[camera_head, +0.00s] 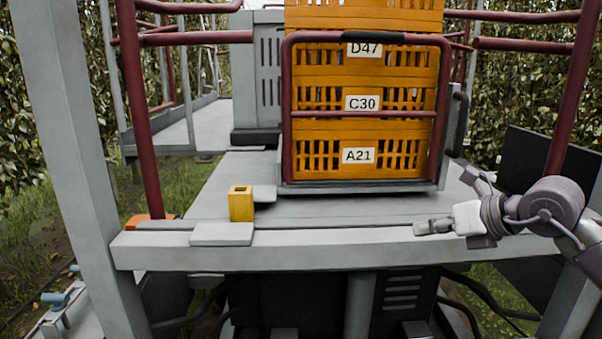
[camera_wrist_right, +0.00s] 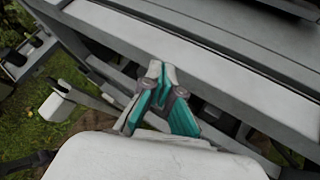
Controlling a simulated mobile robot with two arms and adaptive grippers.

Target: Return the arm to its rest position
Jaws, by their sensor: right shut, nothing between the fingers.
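My left gripper is not in view.
Orange crates (camera_head: 360,120), labelled D47, C30 and A21, stand stacked behind a dark red frame (camera_head: 287,120). A small yellow block (camera_head: 241,205) sits at the platform's front left. Dark red rails (camera_head: 198,38) and a grey post (camera_head: 75,130) border the platform. Hedges flank it.

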